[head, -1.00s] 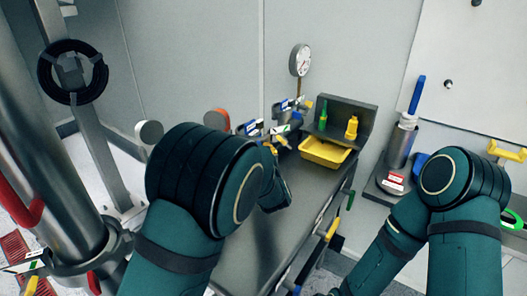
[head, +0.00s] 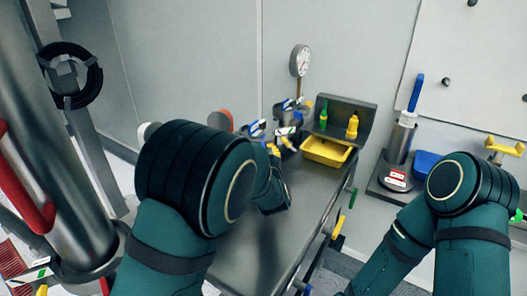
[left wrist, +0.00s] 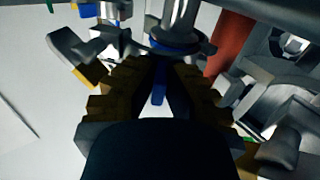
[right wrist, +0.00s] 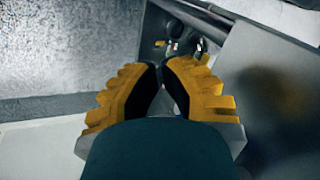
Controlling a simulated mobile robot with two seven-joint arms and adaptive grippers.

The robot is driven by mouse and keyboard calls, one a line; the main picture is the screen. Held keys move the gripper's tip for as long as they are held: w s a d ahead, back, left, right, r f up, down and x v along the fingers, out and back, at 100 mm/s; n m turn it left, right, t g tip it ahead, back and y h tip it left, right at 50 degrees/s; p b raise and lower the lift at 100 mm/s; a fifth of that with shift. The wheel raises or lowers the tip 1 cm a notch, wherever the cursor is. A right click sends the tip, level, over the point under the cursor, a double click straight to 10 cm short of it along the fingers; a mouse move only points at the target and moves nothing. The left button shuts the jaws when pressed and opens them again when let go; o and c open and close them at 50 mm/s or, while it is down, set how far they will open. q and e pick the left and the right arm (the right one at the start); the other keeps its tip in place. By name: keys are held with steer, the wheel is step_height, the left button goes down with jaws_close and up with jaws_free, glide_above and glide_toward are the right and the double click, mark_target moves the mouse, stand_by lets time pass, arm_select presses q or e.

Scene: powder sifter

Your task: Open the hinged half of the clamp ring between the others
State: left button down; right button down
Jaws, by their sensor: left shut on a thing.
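Several clamp rings with small blue and white parts stand close together at the far end of the metal bench; the nearest clamp ring (head: 256,128) and another clamp ring (head: 289,105) behind it show in the head view. My left gripper (head: 273,150) is beside the near ones, partly hidden by my own arm. In the left wrist view my left gripper (left wrist: 163,68) is shut on a part of a clamp ring, with a blue piece between the fingers and a silver pipe (left wrist: 179,18) just beyond. Which ring half it holds is unclear. My right gripper (right wrist: 160,68) is away from the rings, its fingertips close together.
A yellow tray (head: 326,151) and small bottles stand at the back right of the bench (head: 245,240). A gauge (head: 300,61) rises behind the rings. A steel cylinder with a blue handle (head: 416,93) stands right of the bench. A thick metal column (head: 75,190) is at the left.

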arm_select(q)
steer(key=shift+a, duration=0.15)
steer(key=c, duration=1)
jaws_free()
steer(key=shift+c, duration=0.2)
step_height(320, 180, up, 10)
steer(key=shift+r, duration=0.1)
steer(key=shift+o, duration=0.2)
